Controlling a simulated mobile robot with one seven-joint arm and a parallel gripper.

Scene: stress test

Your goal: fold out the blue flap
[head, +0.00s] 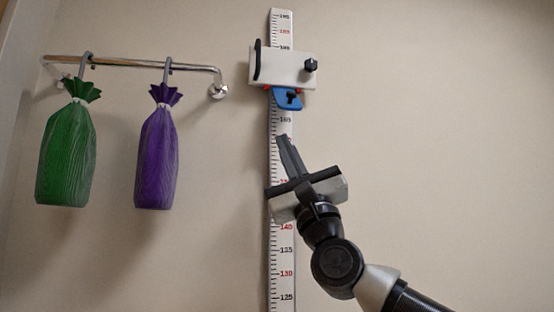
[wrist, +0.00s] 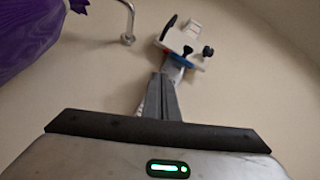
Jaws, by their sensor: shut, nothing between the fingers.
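The blue flap (head: 286,99) hangs at the underside of a white slider block (head: 291,67) on a vertical measuring rule (head: 281,258). A dark knob sits on the flap, and small red parts show at its top corners. In the wrist view the blue flap (wrist: 178,62) shows only as a small patch under the white block (wrist: 186,39). My gripper (head: 281,137) is shut and empty. Its fingertips point up, below the flap and apart from it in the head view, in front of the rule. In the wrist view the fingers partly hide the rule.
A metal rail (head: 130,63) on the wall at left carries a green bag (head: 66,155) and a purple bag (head: 157,155) on hooks. The purple bag (wrist: 30,30) is near the upper left in the wrist view. The wall right of the rule is bare.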

